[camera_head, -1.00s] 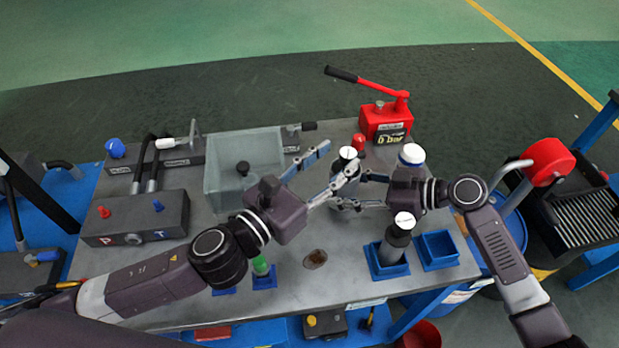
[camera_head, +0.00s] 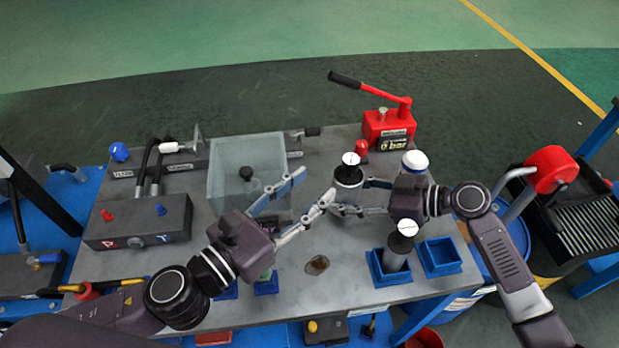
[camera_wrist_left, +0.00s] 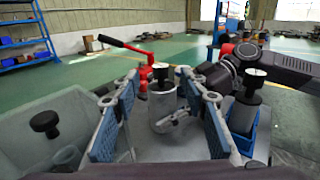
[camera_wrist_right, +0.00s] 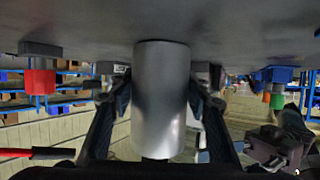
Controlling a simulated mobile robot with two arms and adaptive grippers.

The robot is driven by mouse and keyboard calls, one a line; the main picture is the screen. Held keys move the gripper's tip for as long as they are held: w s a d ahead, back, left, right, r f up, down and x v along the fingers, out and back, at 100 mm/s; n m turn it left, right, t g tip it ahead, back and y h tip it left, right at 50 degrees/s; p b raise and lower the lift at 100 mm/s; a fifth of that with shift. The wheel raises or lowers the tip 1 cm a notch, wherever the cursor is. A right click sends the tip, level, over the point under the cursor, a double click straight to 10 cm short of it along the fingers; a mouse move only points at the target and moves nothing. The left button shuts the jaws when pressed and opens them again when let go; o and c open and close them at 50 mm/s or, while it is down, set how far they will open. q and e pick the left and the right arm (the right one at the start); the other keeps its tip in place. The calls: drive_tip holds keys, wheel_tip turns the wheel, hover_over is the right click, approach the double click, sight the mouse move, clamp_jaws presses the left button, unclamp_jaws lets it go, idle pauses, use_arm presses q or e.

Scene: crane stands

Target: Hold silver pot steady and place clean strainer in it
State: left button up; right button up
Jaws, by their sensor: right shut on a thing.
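The silver pot (camera_head: 348,195) stands near the table's middle; it also shows in the left wrist view (camera_wrist_left: 162,112). A strainer with a black knob and white round top (camera_head: 350,159) sits upright at the pot's mouth; its lower part is hidden. My right gripper (camera_head: 356,197) is shut on the pot from the right; the right wrist view shows the silver cylinder (camera_wrist_right: 160,100) between the fingers. My left gripper (camera_head: 318,182) is open and empty, left of and in front of the pot, its blue-padded fingers spread. A similar white-topped silver piece (camera_head: 398,257) stands in a blue holder (camera_head: 390,276).
A clear bin (camera_head: 218,170) with a black-knobbed item (camera_head: 246,172) stands behind my left gripper. An empty blue holder (camera_head: 440,257), a white-and-blue bottle (camera_head: 414,161) and a red hand pump (camera_head: 388,128) stand to the right. The front middle is mostly clear, with a brown stain.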

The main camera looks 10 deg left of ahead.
drive_tip(key=o, duration=1.4)
drive_tip(key=shift+o, duration=0.2)
